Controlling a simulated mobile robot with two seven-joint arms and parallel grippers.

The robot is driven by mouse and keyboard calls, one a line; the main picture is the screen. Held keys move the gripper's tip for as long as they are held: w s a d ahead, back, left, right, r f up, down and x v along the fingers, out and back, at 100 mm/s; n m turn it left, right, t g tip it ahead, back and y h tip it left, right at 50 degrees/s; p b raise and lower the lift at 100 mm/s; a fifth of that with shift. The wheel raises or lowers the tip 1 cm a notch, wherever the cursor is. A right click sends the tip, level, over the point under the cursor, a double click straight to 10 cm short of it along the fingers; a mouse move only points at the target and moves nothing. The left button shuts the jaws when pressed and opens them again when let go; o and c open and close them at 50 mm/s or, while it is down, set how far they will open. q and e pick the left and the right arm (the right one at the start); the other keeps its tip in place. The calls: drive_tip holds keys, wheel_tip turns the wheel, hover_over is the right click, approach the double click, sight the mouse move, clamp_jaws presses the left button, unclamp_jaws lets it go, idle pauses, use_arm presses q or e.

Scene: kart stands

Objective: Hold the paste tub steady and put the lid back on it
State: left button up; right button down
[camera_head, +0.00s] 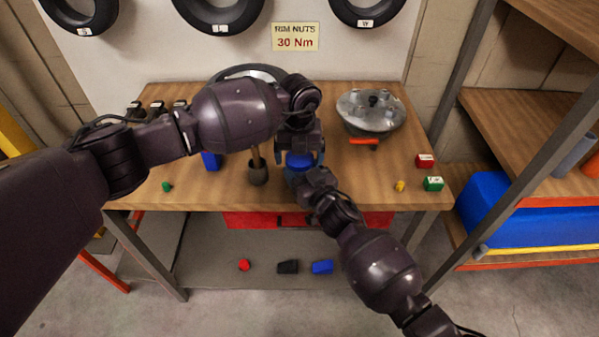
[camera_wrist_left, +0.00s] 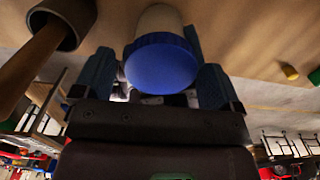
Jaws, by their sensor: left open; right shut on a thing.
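The paste tub (camera_wrist_left: 158,18) is pale cream and shows in the left wrist view with the blue lid (camera_wrist_left: 161,62) at its top. The lid also shows in the head view (camera_head: 299,160), under my left gripper. I cannot tell whether the lid sits fully down. My left gripper (camera_wrist_left: 153,78) is open and points down, its fingers on either side of the lid with gaps. My right gripper (camera_head: 298,178) reaches in from the front, low at the tub, and is shut on it. The arms hide most of the tub in the head view.
Left of the tub stands a dark cup (camera_head: 258,175) with a wooden handle in it. A metal wheel part (camera_head: 370,115) lies at the back right. Red (camera_head: 425,160) and green (camera_head: 433,184) boxes stand near the right edge.

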use_arm(q)
drive_tip(key=c, duration=0.9)
drive_tip(key=m, duration=0.6)
drive_tip(key=shift+m, duration=0.3)
drive_tip(key=m, duration=0.6)
drive_tip(key=o, duration=1)
drive_tip(key=shift+d, duration=0.1)
drive_tip(key=shift+s, duration=0.15)
drive_tip(key=shift+d, duration=0.1)
